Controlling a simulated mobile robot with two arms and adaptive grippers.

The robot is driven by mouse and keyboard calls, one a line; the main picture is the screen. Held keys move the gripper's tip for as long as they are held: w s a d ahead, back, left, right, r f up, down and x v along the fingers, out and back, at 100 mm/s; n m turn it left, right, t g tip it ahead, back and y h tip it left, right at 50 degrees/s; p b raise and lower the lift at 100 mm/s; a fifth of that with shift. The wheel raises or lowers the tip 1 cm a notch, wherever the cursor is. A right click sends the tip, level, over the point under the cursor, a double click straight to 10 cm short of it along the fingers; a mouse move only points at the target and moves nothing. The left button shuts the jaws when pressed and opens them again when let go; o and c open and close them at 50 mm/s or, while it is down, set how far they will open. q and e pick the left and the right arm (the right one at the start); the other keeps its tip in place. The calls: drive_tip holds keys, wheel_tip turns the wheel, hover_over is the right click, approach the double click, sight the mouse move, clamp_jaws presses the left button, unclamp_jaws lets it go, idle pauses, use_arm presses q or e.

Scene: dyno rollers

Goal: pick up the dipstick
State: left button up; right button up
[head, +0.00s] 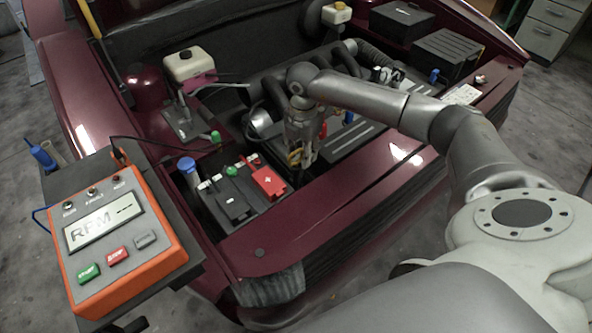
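My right gripper (301,162) reaches down over the front of the engine bay, just behind the red battery clamp. A small yellow-orange loop (294,156) shows at its fingers and looks like the dipstick's handle. The dipstick's shaft is hidden. The fingers are small and overlap the loop, so I cannot tell whether they are open or shut on it. My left gripper is not in view.
The maroon car's front rail (330,200) runs below the gripper. The battery (222,200) with a red clamp (268,181) is close by.

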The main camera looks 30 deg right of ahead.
clamp_jaws()
